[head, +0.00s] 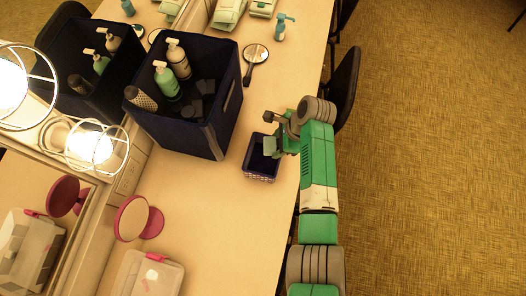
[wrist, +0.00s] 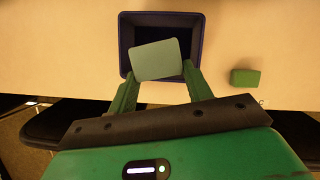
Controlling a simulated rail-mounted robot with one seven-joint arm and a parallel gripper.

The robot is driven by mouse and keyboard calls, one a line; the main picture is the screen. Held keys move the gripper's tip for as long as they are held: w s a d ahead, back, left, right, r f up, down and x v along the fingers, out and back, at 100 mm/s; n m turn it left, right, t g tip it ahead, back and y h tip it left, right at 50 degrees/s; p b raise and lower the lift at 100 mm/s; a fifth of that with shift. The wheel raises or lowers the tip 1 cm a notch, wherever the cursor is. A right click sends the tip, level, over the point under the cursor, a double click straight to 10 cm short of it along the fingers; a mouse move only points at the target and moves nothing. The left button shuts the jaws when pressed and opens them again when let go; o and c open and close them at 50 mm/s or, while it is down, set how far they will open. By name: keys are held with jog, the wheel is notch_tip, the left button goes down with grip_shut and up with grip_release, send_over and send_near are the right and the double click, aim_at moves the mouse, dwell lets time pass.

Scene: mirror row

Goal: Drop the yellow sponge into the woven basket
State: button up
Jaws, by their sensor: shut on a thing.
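My gripper (wrist: 156,80) is shut on a pale grey-green rectangular block (wrist: 156,60), with one finger at each side. The block looks like a sponge, but no clearly yellow sponge shows. It also shows in the head view (head: 270,146). The small basket (wrist: 125,45) is dark blue inside; in the head view it has a patterned, woven-looking side (head: 260,178). The block overlaps the basket's opening in both views, tilted slightly in the wrist view. Its exact height above the rim cannot be told. It hides part of the basket's inside.
A darker green block (wrist: 245,77) lies on the counter right of the basket in the wrist view. A large navy bin (head: 190,125) with bottles stands left of the basket. A hand mirror (head: 254,55) lies behind.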

notch_tip(320, 180, down, 6)
jog(key=b, duration=0.6)
jog(key=shift+r, duration=0.1)
jog(key=o, duration=1)
jog(key=v, duration=0.7)
jog(key=shift+d+r, duration=0.2)
jog(key=shift+r, duration=0.15)
